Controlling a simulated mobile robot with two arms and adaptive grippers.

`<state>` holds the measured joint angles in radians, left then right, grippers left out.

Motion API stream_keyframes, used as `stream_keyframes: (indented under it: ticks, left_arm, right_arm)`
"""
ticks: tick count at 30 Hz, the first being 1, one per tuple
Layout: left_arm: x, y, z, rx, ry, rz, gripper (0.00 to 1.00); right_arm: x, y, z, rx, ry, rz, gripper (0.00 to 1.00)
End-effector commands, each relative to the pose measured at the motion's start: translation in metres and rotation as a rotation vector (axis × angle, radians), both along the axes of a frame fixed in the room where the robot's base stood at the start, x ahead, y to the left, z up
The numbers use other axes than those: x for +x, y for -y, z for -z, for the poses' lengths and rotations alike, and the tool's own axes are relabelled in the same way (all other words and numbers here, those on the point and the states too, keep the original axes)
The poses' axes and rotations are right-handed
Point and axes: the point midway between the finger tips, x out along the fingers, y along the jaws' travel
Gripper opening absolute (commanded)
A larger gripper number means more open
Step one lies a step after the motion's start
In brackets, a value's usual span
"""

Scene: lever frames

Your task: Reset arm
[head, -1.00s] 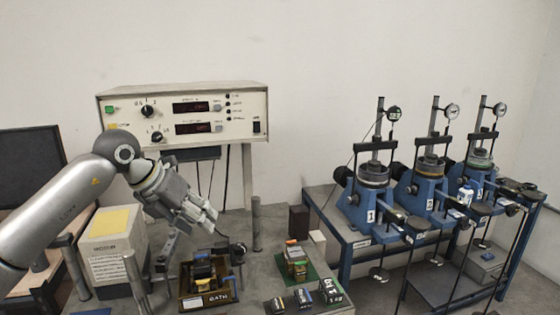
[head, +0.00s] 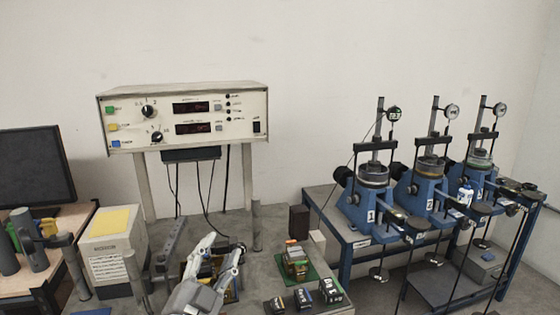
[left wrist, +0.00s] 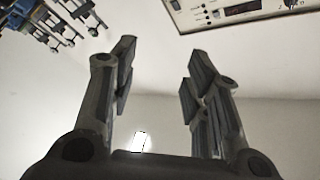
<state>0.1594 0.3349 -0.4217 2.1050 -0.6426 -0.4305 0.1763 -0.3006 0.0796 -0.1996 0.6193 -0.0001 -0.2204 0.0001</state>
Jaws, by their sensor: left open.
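My left gripper (head: 222,245) is at the bottom of the head view, in front of the bench and partly over a wooden tray (head: 236,292) of small blocks, which it hides in part. In the left wrist view its two fingers (left wrist: 157,75) stand well apart with nothing between them. Behind them are the plain wall and ceiling, so the gripper points upward. My right gripper is in neither view.
A cream control box (head: 183,117) stands on legs behind the gripper. A white box with a yellow top (head: 112,247) is at the left. Small blocks on a green mat (head: 312,273) lie to the right. Several blue lever frames (head: 372,205) stand on a blue table farther right.

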Motion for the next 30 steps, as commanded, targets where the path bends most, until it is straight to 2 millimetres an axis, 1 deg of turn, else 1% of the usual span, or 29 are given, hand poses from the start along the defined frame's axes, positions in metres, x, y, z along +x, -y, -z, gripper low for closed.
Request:
stream_keyframes:
  ticks: [1,2,3,4,5,6,8,9,11,12,14,15,17,18,20,21,23,24,25,27,29,30]
  left_arm:
    - [-0.009,-0.017,0.033,-0.070,-0.124,-0.059,0.44]
    - [-0.015,-0.027,0.052,-0.105,-0.201,-0.096,0.44]
    - [-0.025,-0.040,0.079,-0.149,-0.303,-0.145,0.44]
    - [-0.034,-0.048,0.098,-0.179,-0.379,-0.177,0.44]
    - [-0.045,-0.055,0.118,-0.207,-0.455,-0.206,0.44]
    - [-0.061,-0.064,0.143,-0.239,-0.555,-0.244,0.44]
    - [-0.088,-0.073,0.178,-0.282,-0.704,-0.294,0.44]
    - [-0.108,-0.077,0.198,-0.303,-0.797,-0.322,0.44]
    - [-0.137,-0.082,0.224,-0.332,-0.927,-0.356,0.44]
    - [-0.156,-0.084,0.239,-0.345,-1.003,-0.374,0.44]
    - [-0.183,-0.085,0.256,-0.361,-1.106,-0.396,0.44]
    - [-0.200,-0.085,0.265,-0.370,-1.170,-0.408,0.44]
    - [-0.224,-0.085,0.277,-0.381,-1.257,-0.423,0.44]
    - [-0.240,-0.084,0.283,-0.386,-1.312,-0.430,0.44]
    - [-0.263,-0.083,0.291,-0.394,-1.390,-0.440,0.44]
    - [-0.278,-0.082,0.296,-0.397,-1.440,-0.446,0.44]
    - [-0.299,-0.081,0.301,-0.402,-1.512,-0.453,0.44]
    - [-0.314,-0.080,0.303,-0.405,-1.560,-0.456,0.44]
    - [-0.314,-0.079,0.312,-0.403,-1.571,-0.457,0.44]
    - [-0.307,-0.079,0.335,-0.398,-1.570,-0.459,0.44]
    - [-0.303,-0.078,0.352,-0.396,-1.575,-0.459,0.44]
    - [-0.301,-0.078,0.364,-0.395,-1.579,-0.461,0.44]
  right_arm:
    - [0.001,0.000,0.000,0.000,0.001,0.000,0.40]
    - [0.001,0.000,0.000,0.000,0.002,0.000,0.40]
    - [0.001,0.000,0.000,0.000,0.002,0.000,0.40]
    - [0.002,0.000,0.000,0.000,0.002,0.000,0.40]
    - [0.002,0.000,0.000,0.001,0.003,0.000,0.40]
    - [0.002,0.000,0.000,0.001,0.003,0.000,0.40]
    - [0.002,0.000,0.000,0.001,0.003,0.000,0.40]
    - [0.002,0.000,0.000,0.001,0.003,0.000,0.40]
    - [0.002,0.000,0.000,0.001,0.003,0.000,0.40]
    - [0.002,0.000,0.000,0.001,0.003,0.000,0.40]
    - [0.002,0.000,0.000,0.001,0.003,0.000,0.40]
    - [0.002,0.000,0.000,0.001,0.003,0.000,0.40]
    - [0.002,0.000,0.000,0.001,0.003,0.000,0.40]
    - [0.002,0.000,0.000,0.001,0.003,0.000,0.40]
    - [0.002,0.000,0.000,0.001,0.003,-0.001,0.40]
    - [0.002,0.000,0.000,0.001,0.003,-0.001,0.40]
    - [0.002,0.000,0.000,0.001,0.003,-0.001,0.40]
    - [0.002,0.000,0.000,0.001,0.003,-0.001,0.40]
    - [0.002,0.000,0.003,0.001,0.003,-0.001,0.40]
    - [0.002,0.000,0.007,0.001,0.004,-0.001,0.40]
    - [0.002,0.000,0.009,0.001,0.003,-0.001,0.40]
    - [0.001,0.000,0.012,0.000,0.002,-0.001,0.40]
